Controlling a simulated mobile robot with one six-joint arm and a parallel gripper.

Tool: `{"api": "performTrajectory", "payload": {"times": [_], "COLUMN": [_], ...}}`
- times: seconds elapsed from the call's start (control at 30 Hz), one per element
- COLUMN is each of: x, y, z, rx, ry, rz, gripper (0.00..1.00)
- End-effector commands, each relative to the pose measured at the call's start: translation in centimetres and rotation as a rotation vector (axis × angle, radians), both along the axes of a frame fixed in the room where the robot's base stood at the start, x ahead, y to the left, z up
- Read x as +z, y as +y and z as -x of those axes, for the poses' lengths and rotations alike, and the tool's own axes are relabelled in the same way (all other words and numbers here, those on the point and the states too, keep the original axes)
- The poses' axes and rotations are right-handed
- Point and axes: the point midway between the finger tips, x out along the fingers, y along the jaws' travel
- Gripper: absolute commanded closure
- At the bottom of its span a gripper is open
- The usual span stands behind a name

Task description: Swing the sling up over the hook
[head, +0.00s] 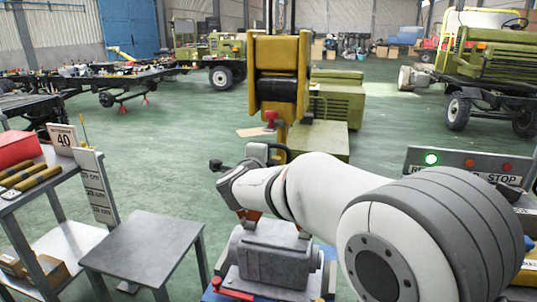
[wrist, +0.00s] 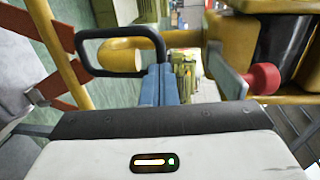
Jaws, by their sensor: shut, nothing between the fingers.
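The yellow hook block (head: 277,52) hangs upright at centre, with a red knob (head: 271,118) below; they also show at right in the wrist view. The dark loop at the sling's top (wrist: 120,31) is beside my gripper (wrist: 158,85). A yellow rounded part of the hook (wrist: 118,57) shows through the loop; I cannot tell whether it passes through. Orange-red sling straps (wrist: 62,50) run at left in the wrist view. In the head view, the straps are mostly hidden behind my arm above the grey machine casing (head: 265,258). My blue fingers are shut and empty.
A grey table (head: 145,243) stands left of the casing. A shelf cart (head: 62,170) with tools and a red box is at far left. A control panel (head: 468,165) with a lit green lamp is at right. Open green floor lies behind, with vehicles further back.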

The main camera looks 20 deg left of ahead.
Motion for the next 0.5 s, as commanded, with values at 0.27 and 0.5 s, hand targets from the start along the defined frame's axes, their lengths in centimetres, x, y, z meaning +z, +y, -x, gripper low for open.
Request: {"api": "performTrajectory", "payload": {"times": [0.27, 0.5], "x": [0.8, 1.1], "y": [-0.6, -1.0], "z": [6.3, 8.6], "rx": [0.006, 0.001], "ry": [0.000, -0.001], "rz": [-0.001, -0.001], "gripper": [1.00, 1.00]}}
